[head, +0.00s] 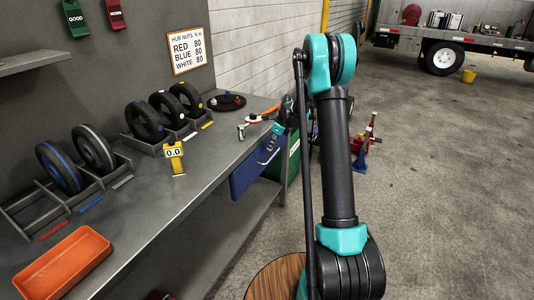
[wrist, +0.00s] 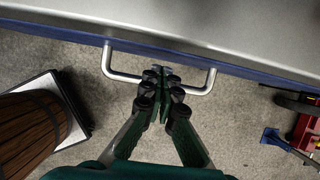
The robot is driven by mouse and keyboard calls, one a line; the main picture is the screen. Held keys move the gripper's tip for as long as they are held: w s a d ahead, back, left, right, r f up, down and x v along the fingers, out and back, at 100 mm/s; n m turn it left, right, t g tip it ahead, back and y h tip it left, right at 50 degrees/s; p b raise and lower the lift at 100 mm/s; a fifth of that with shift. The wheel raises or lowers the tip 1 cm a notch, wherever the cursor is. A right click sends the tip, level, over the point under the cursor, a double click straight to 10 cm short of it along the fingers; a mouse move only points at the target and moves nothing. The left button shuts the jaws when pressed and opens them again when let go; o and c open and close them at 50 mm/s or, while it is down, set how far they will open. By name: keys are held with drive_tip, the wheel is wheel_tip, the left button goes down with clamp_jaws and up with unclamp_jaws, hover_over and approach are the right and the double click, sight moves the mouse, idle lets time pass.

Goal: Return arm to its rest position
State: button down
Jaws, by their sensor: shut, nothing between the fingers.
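My arm (head: 338,160), teal and black, stands raised in the middle of the head view and reaches away toward the bench end. My gripper (wrist: 162,72) is shut and empty in the wrist view. Its fingertips are in front of the middle of the silver drawer handle (wrist: 122,76) and hide that part of it. I cannot tell whether they touch it. In the head view the gripper (head: 273,141) is small, beside the handle (head: 268,157) of the blue drawer (head: 243,178) under the bench top.
The grey bench (head: 150,205) holds wheels in racks, an orange tray (head: 62,262), a yellow gauge (head: 174,158) and a torque wrench (head: 262,117). A wooden barrel (wrist: 30,130) stands left in the wrist view. A red jack (wrist: 306,132) is at right. Open floor (head: 440,190) lies right.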

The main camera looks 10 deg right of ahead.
drive_tip(key=s+d+r+n+h, duration=0.1)
drive_tip(key=s+d+r+n, duration=0.1)
drive_tip(key=s+r+n, duration=0.7)
drive_tip(key=s+d+f+n+t+h, duration=0.1)
drive_tip(key=s+n, duration=0.6)
drive_tip(key=s, duration=1)
drive_tip(key=s+d+f+n+h, duration=0.1)
drive_tip(key=s+f+n, duration=0.2)
drive_tip(key=s+n, duration=0.5)
drive_tip(key=s, duration=1)
drive_tip(key=shift+s+d+n+t+h, duration=0.25)
drive_tip(key=shift+d+n+t+h, duration=0.05)
drive_tip(key=shift+t, duration=0.1)
